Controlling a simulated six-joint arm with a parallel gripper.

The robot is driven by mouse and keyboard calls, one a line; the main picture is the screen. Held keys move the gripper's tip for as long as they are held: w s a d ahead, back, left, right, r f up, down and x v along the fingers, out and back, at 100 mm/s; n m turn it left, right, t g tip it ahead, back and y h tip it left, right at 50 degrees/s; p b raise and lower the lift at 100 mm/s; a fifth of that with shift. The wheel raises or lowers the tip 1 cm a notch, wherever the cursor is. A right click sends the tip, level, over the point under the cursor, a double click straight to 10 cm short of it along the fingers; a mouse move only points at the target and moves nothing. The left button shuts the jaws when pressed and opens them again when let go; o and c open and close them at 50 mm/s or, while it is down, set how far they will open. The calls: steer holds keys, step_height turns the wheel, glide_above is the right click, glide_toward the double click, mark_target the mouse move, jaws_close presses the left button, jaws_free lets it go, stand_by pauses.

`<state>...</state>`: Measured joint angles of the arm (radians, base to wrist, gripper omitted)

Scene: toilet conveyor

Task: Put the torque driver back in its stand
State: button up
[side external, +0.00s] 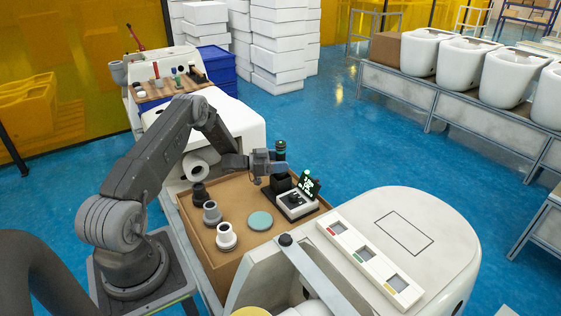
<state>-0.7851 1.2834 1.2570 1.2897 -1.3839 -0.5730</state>
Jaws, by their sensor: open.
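The torque driver (280,149) looks like a dark upright handle with a teal band, seen in the side external view near the back right of the brown tray. Its lower part is hidden behind my gripper. A black block that appears to be its stand (281,184) is directly below. My gripper (279,166) is level, open, and at the driver, with its jaws beside or around it. I cannot tell whether they touch it, or how deep the driver sits in the stand.
A device with a lit green display (309,184) stands close right of the stand. The brown tray (236,199) also holds a teal disc (260,221), a white-topped fitting (226,236) and grey fittings (212,213). A white roll (196,168) lies behind. A panel with coloured marks (369,258) is at right.

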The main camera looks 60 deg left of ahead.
steer(key=shift+f, duration=0.1)
steer(key=v, duration=1.3)
steer(key=shift+s+a, duration=0.2)
steer(key=shift+s, duration=0.15)
